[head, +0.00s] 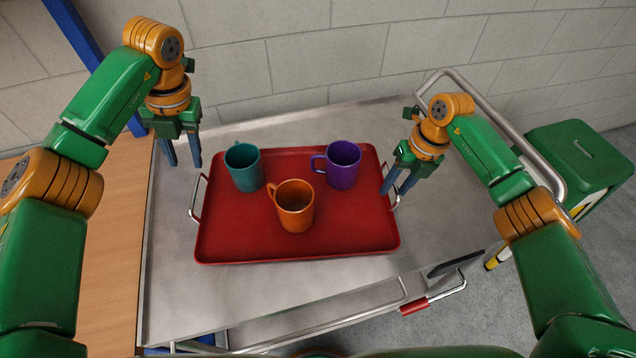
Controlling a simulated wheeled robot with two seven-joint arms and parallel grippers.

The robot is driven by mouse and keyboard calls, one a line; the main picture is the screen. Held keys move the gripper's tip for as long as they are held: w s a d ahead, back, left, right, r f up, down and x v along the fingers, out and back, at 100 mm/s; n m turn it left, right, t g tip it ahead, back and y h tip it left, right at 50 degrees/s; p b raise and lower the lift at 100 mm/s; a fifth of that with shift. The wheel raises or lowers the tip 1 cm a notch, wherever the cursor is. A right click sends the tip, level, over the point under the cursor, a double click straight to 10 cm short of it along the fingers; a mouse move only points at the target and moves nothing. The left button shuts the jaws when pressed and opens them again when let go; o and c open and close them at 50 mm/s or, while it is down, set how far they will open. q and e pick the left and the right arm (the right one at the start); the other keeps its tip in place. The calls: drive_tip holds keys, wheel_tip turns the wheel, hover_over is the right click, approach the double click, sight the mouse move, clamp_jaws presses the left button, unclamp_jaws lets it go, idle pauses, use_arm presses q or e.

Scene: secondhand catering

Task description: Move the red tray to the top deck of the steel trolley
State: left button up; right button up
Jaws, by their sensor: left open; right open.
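The red tray (340,238) lies flat on the steel top deck of the trolley (170,290). It carries a teal mug (243,170), an orange mug (294,208) and a purple mug (342,166), all upright. A wire handle sticks out at each short end, the left handle (194,205) and the right handle (393,195). My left gripper (183,164) is open, above and behind the left handle, apart from it. My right gripper (396,188) is open with its fingertips at the right handle; I cannot tell whether they touch it.
A wooden surface (100,270) adjoins the deck on the left. A tubular rail (502,128) rises at the deck's right end, with a green lidded bin (575,160) beyond. A bar with a red grip (413,306) is at the front right. Bare deck surrounds the tray.

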wheel_tip(320, 180, up, 12)
drive_tip(key=d, duration=0.2)
drive_tip(key=shift+d, duration=0.15)
drive_tip(key=shift+f, duration=0.1)
